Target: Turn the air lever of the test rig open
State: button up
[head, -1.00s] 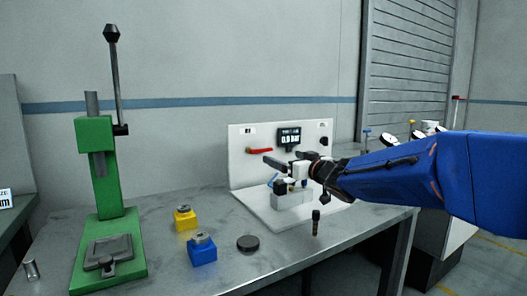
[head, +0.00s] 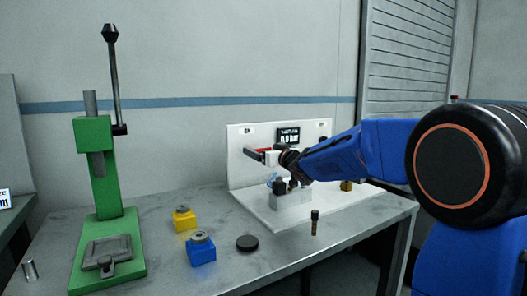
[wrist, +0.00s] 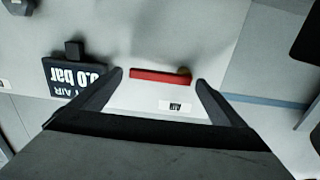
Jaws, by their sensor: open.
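The red air lever (wrist: 160,76) lies lengthwise across the gap between my open fingers in the wrist view, near both tips. In the head view the lever (head: 265,149) is mostly hidden behind my gripper (head: 254,154). It sits on the white upright panel of the test rig (head: 238,174). The fingers are close to the panel; I cannot tell whether they touch the lever. A small AIR label (wrist: 175,106) is on the panel beside the lever. The dark display (wrist: 70,77) shows upside down in the wrist view and reads 0.0 bar.
The rig's base holds a grey block (head: 292,198) with dark fittings below my arm. A green press (head: 97,165), a yellow block (head: 183,219), a blue block (head: 202,252), a black disc (head: 247,243) and a dark upright tool (head: 314,222) stand on the grey bench (head: 160,200).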

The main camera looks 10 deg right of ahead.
jog(key=shift+w, duration=0.1)
jog(key=shift+c, duration=0.7)
jog(key=c, duration=1.3)
